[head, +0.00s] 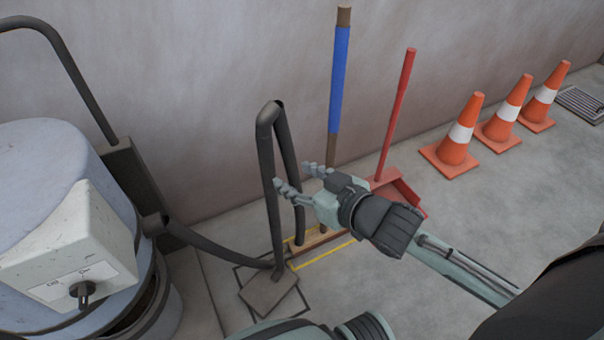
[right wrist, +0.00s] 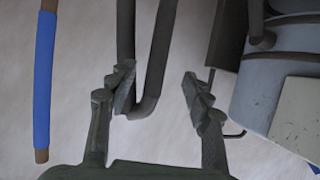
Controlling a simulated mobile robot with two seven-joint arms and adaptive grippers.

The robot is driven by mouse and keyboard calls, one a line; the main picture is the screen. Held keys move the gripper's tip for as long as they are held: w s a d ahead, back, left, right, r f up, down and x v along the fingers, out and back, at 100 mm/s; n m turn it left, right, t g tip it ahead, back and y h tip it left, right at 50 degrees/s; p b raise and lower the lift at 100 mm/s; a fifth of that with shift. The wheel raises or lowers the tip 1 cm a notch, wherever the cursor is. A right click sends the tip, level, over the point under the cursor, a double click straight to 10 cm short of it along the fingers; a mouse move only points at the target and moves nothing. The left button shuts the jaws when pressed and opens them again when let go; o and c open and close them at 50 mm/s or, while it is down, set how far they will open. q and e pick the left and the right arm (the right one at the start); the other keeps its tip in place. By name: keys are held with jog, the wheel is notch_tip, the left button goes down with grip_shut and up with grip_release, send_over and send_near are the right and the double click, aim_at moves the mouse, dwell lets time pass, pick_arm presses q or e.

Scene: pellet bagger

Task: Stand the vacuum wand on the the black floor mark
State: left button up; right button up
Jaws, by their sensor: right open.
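The vacuum wand (head: 266,170) is a dark tube with a bend at its top. It stands roughly upright on a flat grey-brown floor head (head: 268,294). The head lies turned over the black floor mark (head: 239,276), a thin square outline, and hides part of it. My right gripper (head: 297,177) is open beside the upper wand, with its fingers pointing towards it. In the right wrist view my right gripper (right wrist: 160,90) has the dark tubing (right wrist: 157,60) in front of its open fingers. I cannot tell whether they touch. My left gripper is out of view.
A hose (head: 215,250) runs from the wand to the vacuum drum (head: 40,150) at left. A blue-handled broom (head: 338,80) stands by a yellow floor mark (head: 325,256). A red dustpan (head: 400,185) and three cones (head: 456,140) line the wall to the right.

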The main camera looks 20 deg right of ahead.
jog(key=s+d+f+m+g+h, duration=0.1)
jog(key=s+d+f+g+h, duration=0.15)
jog(key=f, duration=0.35)
jog(key=s+d+f+g+h, duration=0.1)
jog(key=d+f, duration=0.3)
jog(key=f, duration=0.2)
jog(key=s+d+f+g, duration=0.1)
jog(key=s+f+g, duration=0.5)
jog(key=s+f, duration=0.5)
notch_tip(320, 180, down, 4)
jog(key=shift+s+d+r+h, duration=0.1)
jog(key=shift+s+d+h, duration=0.15)
jog(key=shift+s+h, duration=0.2)
jog(key=shift+w, duration=0.1)
